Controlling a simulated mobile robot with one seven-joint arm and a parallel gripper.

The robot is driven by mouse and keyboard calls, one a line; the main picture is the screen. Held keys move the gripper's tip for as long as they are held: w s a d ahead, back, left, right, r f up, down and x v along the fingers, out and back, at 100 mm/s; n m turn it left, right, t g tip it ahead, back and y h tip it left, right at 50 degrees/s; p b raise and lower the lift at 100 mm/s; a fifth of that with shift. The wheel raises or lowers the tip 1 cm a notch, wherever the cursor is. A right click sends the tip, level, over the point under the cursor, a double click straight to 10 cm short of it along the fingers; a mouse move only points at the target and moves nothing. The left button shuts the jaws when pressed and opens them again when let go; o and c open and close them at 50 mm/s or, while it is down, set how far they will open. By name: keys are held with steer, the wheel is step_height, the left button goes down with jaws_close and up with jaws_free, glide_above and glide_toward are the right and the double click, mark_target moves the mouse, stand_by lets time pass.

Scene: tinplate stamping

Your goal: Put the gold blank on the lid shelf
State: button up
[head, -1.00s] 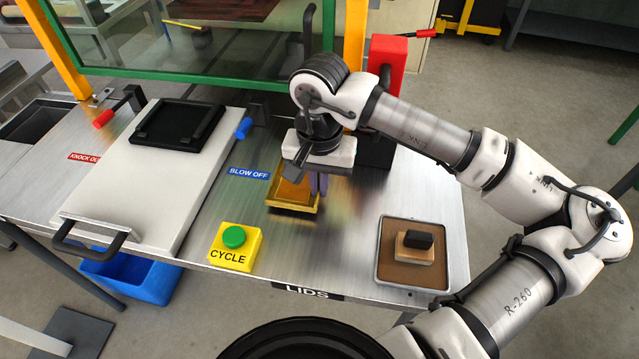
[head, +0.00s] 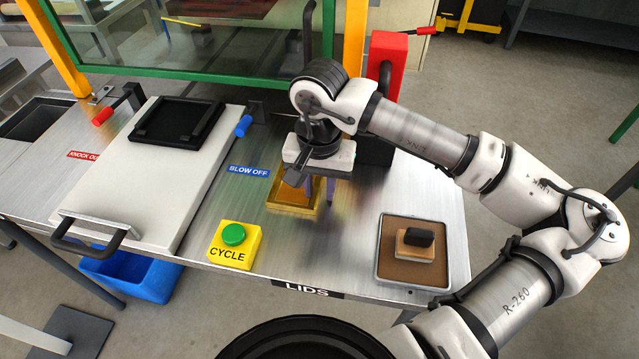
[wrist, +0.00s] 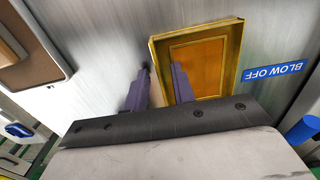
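The gold blank (head: 290,198) is a rectangular gold piece with a raised rim and an orange-gold middle. It lies on the steel table below my gripper (head: 320,197), beside the blue BLOW OFF label. In the wrist view the gold blank (wrist: 205,62) is right of centre. My gripper (wrist: 160,68) has its purple fingers apart, with the blank's left rim seen between them and one finger overlapping the blank. I cannot tell whether a finger touches it. A LIDS label (head: 307,289) is on the table's front edge; no shelf surface shows clearly there.
A green CYCLE button (head: 233,236) on a yellow box stands front left of the blank. A tray (head: 384,275) with a wooden-based black-topped block is at right. A white plate with handle (head: 140,185) is at left. The red post (head: 387,62) rises behind my gripper.

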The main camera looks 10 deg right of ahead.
step_height(320, 180, up, 12)
steer(key=shift+r+b, duration=0.15)
steer(key=shift+b, duration=0.25)
stand_by(0.4)
